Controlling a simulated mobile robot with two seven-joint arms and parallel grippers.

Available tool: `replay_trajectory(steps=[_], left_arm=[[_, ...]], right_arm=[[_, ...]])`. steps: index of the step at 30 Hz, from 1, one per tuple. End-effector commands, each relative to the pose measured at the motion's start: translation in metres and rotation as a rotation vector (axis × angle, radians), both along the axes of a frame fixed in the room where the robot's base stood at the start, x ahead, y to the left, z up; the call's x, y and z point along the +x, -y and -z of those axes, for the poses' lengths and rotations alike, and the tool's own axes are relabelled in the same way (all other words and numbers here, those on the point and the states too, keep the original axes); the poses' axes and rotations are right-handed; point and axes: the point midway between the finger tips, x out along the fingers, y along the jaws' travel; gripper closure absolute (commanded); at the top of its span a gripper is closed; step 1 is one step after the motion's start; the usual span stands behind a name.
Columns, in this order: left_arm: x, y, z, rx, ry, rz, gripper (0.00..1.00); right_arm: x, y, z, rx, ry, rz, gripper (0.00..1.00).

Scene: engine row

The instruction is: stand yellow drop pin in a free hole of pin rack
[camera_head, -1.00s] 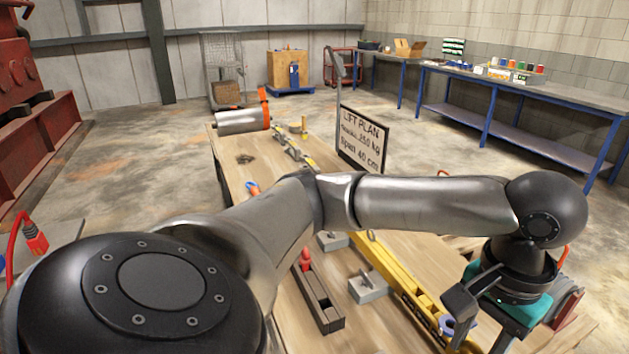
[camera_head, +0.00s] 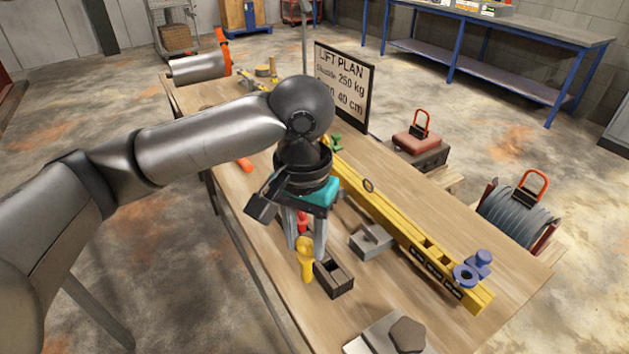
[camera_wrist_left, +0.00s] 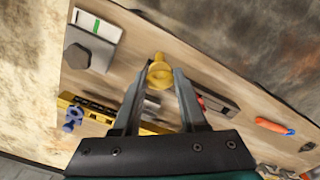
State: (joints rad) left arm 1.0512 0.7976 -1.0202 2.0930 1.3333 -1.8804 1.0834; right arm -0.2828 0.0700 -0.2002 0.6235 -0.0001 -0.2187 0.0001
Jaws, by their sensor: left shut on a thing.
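The yellow drop pin (camera_head: 306,262) is held between the fingers of my left gripper (camera_head: 307,246). It hangs upright, its round head up, at the near left side of the dark pin rack (camera_head: 336,280). In the left wrist view the pin (camera_wrist_left: 160,74) shows between the fingertips, with the rack (camera_wrist_left: 222,108) to its right, apart from it in the picture. A red pin (camera_head: 302,221) stands at the rack's far end, partly hidden by my fingers. The rack's near end shows an open dark slot. My right gripper is out of view.
A long yellow beam (camera_head: 415,235) lies right of the rack, with blue shackle parts (camera_head: 466,274) on its near end. A grey block (camera_head: 370,243) sits between rack and beam. A plate with a dark hex piece (camera_head: 407,334) lies at the near edge.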

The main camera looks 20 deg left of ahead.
Motion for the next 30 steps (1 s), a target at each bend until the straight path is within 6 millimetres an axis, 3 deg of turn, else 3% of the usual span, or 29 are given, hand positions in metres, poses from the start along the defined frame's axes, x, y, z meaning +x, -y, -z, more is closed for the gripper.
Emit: replay_trajectory(steps=[7,18,24,30], left_arm=[[0.036,0.014,-0.01,0.0,-0.001,0.188,1.0],[0.079,0.02,-0.024,0.0,0.0,0.482,1.0],[0.088,0.02,-0.023,0.0,0.001,0.57,1.0],[0.09,0.019,-0.021,0.0,0.002,0.59,1.0]], right_arm=[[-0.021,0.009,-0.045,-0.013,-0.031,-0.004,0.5],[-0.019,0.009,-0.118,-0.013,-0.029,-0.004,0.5],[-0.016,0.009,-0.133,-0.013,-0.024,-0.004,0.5],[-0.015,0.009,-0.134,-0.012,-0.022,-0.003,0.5]])
